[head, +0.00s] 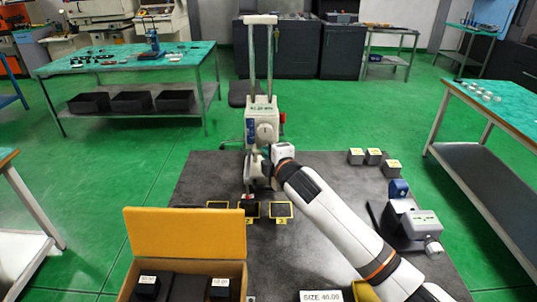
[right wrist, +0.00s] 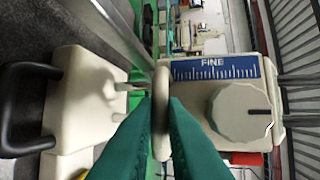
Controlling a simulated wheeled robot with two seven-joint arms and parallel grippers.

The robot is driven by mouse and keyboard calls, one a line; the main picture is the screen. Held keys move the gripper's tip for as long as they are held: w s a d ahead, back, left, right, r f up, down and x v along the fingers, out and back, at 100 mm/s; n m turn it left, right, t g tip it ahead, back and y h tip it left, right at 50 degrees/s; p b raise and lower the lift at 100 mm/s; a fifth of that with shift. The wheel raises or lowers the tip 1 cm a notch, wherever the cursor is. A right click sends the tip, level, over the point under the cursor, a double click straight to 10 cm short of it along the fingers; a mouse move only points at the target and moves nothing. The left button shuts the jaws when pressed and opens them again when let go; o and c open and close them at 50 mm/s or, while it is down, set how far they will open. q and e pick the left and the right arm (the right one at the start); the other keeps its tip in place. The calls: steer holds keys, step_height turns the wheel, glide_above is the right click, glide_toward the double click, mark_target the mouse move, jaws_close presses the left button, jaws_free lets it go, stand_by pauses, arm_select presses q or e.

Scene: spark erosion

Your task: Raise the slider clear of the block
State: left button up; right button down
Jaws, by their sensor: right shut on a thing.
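The slider (head: 262,125) is a cream housing with a round knob and a small readout, on a gauge with two upright metal columns (head: 260,55). In the right wrist view the slider's housing (right wrist: 215,140) shows a blue FINE scale and a large knob. My right gripper (right wrist: 162,110) is shut on a thin pale wheel (right wrist: 162,85), seen edge-on between its green fingers. In the head view my right gripper (head: 266,160) is just below the slider, partly hidden by its arm. A dark block (head: 248,204) sits below, on the middle yellow-framed spot; its contact with the gauge is unclear. My left gripper is out of view.
An orange-lidded box (head: 185,235) with dark blocks stands front left. A SIZE 40.00 card (head: 321,296) is at the front. Labelled blocks (head: 373,156) and a small grey device (head: 415,225) are at the right. The mat left of the gauge is clear.

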mark_target(265, 134)
step_height(265, 134, up, 6)
steer(key=p, duration=0.5)
steer(key=shift+f, duration=0.1)
steer(key=c, duration=1.5)
jaws_free()
steer(key=shift+f, duration=0.1)
steer(key=b+v, duration=0.1)
steer(key=v, duration=1.1)
steer(key=shift+b, duration=0.35)
steer(key=shift+d, duration=0.1)
